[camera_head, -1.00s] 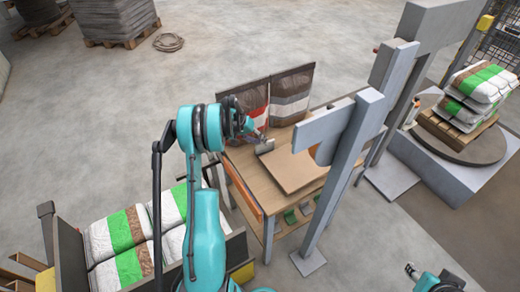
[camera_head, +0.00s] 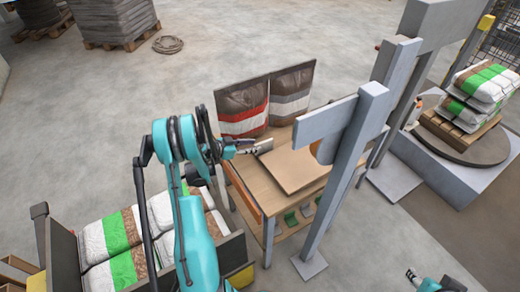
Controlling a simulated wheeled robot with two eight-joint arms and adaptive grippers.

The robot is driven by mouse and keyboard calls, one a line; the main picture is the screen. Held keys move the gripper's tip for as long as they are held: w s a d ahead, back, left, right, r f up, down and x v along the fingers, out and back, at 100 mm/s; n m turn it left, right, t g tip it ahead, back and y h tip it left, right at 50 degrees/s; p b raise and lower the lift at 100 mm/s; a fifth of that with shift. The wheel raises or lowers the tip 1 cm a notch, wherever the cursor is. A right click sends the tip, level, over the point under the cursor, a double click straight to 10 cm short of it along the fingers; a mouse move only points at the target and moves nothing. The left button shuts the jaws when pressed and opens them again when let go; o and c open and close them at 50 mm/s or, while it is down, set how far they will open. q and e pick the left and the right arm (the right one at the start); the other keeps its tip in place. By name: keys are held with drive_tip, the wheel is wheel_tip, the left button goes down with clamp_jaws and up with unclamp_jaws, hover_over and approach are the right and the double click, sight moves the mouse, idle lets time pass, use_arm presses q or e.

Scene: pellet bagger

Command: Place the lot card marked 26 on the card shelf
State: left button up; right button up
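My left gripper (camera_head: 247,147) is over the left back part of the wooden table (camera_head: 254,181), beside a small pale grey piece (camera_head: 264,146) that stands at the back of the tabletop. I cannot tell whether they touch, or whether this piece is a card or part of a card shelf. The fingers are too small to tell open from shut. No number 26 can be read anywhere. My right gripper (camera_head: 411,275) is at the lower right, over the floor, away from the table; its fingers are too small to judge.
A grey post frame (camera_head: 345,180) rises in front of the table's right side. Several green and grey pieces (camera_head: 291,218) sit under the tabletop. Filled sacks (camera_head: 105,235) lie at lower left; more sacks (camera_head: 480,83) are stacked at right.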

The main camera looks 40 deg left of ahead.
sight(260, 145)
use_arm(q)
drive_tip(key=b+x, duration=0.1)
drive_tip(key=x, duration=0.1)
drive_tip(key=b+x, duration=0.1)
drive_tip(key=x, duration=0.1)
drive_tip(key=shift+w+a+f, duration=0.15)
drive_tip(key=shift+w+f, duration=0.05)
drive_tip(key=shift+f, duration=0.35)
drive_tip(key=shift+w+f, duration=0.1)
drive_tip(key=shift+w, duration=0.15)
clamp_jaws()
drive_tip(key=shift+r, duration=0.25)
wheel_tip(260, 145, up, 5)
drive_tip(key=shift+f+p, duration=0.2)
drive_tip(key=shift+p, duration=1)
drive_tip(key=w+d+r+p, duration=0.1)
drive_tip(key=d+r+p, duration=0.2)
drive_tip(key=d+r, duration=0.3)
drive_tip(key=d, duration=0.5)
drive_tip(key=shift+w+d, duration=0.25)
drive_tip(key=shift+d, duration=0.15)
